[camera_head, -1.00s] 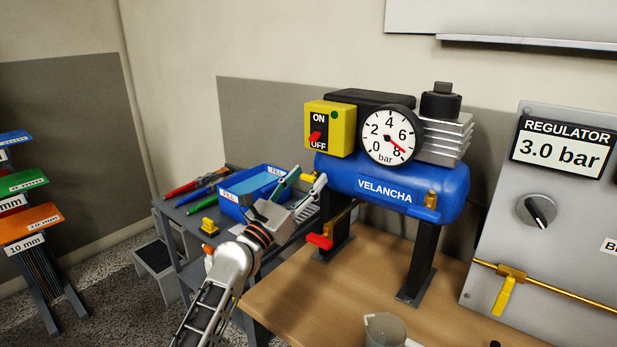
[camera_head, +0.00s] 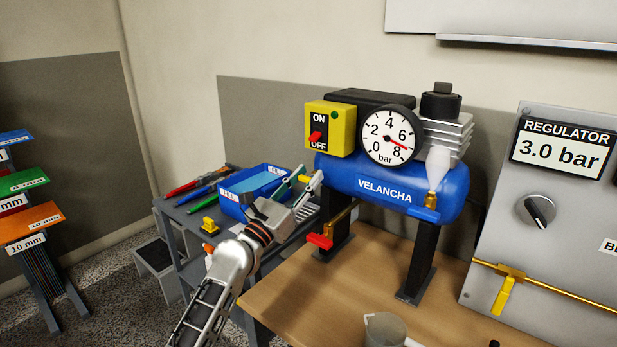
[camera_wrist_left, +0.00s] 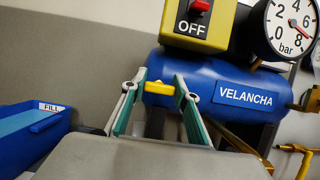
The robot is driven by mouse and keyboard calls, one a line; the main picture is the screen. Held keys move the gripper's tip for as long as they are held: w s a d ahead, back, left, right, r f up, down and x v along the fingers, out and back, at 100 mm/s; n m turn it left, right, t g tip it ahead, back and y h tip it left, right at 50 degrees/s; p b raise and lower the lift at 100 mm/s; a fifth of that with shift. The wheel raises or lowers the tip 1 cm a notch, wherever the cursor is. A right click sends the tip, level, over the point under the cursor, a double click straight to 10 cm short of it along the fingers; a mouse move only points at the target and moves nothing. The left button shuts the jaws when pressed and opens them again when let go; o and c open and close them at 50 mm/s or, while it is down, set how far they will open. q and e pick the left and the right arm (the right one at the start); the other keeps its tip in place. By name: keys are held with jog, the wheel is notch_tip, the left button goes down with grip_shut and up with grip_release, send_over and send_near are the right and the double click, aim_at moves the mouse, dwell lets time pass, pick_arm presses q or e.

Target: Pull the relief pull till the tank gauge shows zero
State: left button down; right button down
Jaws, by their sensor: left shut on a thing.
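The yellow relief pull (camera_head: 304,178) is at the left end of the blue tank (camera_head: 385,187) marked VELANCHA. My left gripper (camera_head: 309,172) is shut on it; the wrist view shows the pull (camera_wrist_left: 159,88) between the two fingertips. The tank gauge (camera_head: 389,136) reads in bar, and its red needle points between 6 and 8. The gauge also shows partly in the wrist view (camera_wrist_left: 290,27). A white plume (camera_head: 438,167) rises from the brass fitting (camera_head: 431,202) at the tank's right front. My right gripper is not in view.
A yellow switch box (camera_head: 330,127) stands on the tank. A red-handled valve (camera_head: 320,241) hangs below it over the wooden bench (camera_head: 300,300). A blue FILL bin (camera_head: 245,202) is on the side table to the left. A regulator panel (camera_head: 550,220) stands at right.

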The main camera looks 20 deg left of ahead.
pick_arm(q)
jog(key=shift+f, duration=0.1)
jog(key=c, duration=1.5)
grip_release()
jog(key=shift+s, duration=0.15)
jog(key=shift+s+a, duration=0.1)
jog(key=v, duration=1.1)
jog(key=shift+s+a+f, duration=0.1)
jog(key=shift+s+f, duration=0.05)
jog(key=shift+s, duration=0.2)
